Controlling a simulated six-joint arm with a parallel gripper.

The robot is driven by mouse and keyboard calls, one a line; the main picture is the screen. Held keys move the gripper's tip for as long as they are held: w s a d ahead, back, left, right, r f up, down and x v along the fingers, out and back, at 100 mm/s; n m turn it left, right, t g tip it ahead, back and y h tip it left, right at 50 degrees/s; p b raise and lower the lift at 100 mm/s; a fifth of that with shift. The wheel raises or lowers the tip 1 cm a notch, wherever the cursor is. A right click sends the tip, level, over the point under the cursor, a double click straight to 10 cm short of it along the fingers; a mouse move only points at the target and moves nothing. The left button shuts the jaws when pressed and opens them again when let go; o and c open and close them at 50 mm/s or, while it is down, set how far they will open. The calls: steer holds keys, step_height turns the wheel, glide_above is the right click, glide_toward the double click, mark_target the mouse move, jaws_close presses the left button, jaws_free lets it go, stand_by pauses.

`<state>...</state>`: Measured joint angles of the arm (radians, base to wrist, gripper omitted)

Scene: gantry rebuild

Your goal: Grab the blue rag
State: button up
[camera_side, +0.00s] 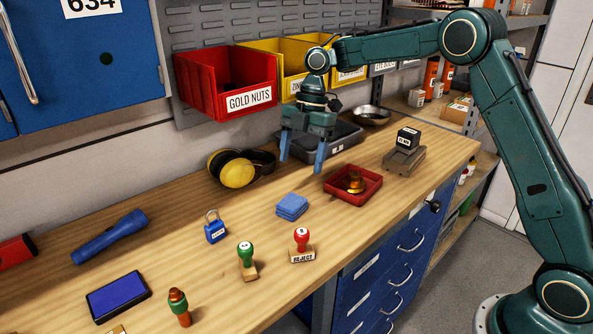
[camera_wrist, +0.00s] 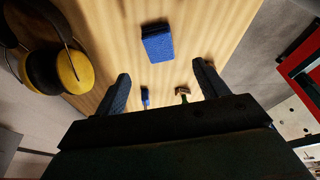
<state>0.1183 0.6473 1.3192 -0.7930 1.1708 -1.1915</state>
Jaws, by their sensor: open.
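The blue rag (camera_side: 291,206) lies folded in a small flat stack on the wooden bench, near the middle of the side view. In the wrist view the rag (camera_wrist: 158,42) shows near the top, beyond my fingertips and between their lines. My gripper (camera_side: 302,160) hangs above the bench, fingers pointing down, up and behind the rag in the side view. It is open and empty, and its two fingers (camera_wrist: 162,78) stand wide apart in the wrist view. Nothing hides the rag.
Yellow ear muffs (camera_side: 237,172) lie left of my gripper; a red tray (camera_side: 371,192) with a brass part lies right. A blue padlock (camera_side: 215,227), a green stamp (camera_side: 246,256) and a red stamp (camera_side: 302,243) stand near the rag. A dark bin (camera_side: 347,137) is behind.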

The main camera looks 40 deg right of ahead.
glide_above(292, 201)
steer(key=d, duration=0.2)
steer(key=shift+w+d+f, duration=0.1)
steer(key=shift+f, duration=1.2)
steer(key=shift+w+f, duration=0.1)
steer(key=shift+f, duration=1.15)
steer(key=shift+x, duration=2.6)
steer(key=shift+r, duration=0.1)
steer(key=c, duration=1.1)
